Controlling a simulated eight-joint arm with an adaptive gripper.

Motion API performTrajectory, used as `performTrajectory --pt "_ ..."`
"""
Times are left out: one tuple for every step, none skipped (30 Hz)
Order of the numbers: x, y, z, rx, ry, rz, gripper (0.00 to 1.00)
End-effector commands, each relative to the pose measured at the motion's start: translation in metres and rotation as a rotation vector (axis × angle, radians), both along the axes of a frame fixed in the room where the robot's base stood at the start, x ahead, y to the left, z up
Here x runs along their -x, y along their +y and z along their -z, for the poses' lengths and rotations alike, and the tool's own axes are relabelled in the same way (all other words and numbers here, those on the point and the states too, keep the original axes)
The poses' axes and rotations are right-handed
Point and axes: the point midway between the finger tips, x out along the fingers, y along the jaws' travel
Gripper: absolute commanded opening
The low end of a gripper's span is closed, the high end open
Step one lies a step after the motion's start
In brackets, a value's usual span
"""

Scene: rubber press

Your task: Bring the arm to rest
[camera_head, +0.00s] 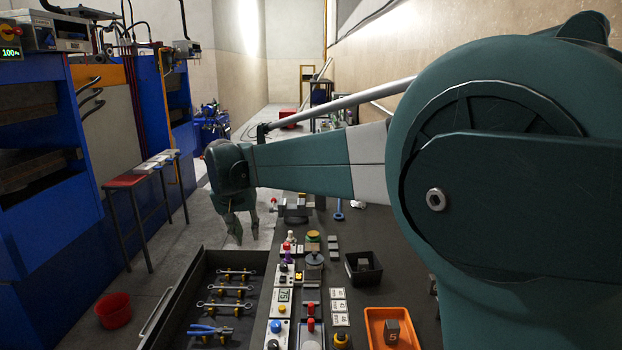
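My gripper (246,238) hangs at the end of my teal arm, left of the picture's middle. It points down beside the left edge of the dark workbench (385,292), above the grey floor. Its two fingers are apart, with floor visible between them, and I see nothing held. My arm reaches leftward from the large joint at the right, its forearm nearly level over the far part of the bench.
An open drawer (165,332) with pliers and wrenches is nearer. The bench carries a control panel (281,300), a black bin (352,280), an orange tray (373,339) and a vise (296,213). Blue presses (32,185) stand left. A red bucket (113,312) is on the floor.

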Motion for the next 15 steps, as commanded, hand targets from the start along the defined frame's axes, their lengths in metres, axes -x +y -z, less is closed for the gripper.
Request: performTrajectory --pt "0.006 -0.014 -0.005 -0.003 -0.002 0.001 0.23" --pt "0.008 -0.022 -0.007 -0.005 -0.004 0.001 0.23" --pt "0.012 -0.031 -0.01 -0.008 -0.006 0.001 0.23" --pt "0.015 -0.038 -0.012 -0.01 -0.007 0.001 0.23" --pt "0.019 -0.045 -0.014 -0.013 -0.008 0.001 0.23" --pt "0.023 -0.054 -0.017 -0.015 -0.009 0.0 0.23" --pt "0.026 -0.062 -0.019 -0.016 -0.01 -0.001 0.23" --pt "0.03 -0.069 -0.021 -0.018 -0.012 0.0 0.23" --pt "0.035 -0.078 -0.023 -0.02 -0.014 0.0 0.23" --pt "0.038 -0.084 -0.025 -0.021 -0.016 -0.001 0.23" --pt "0.042 -0.091 -0.027 -0.024 -0.018 -0.001 0.23" --pt "0.046 -0.1 -0.029 -0.026 -0.021 -0.001 0.23" --pt "0.05 -0.107 -0.03 -0.028 -0.022 -0.001 0.23" --pt "0.054 -0.113 -0.031 -0.03 -0.024 0.0 0.23" --pt "0.06 -0.122 -0.033 -0.032 -0.026 -0.002 0.23"
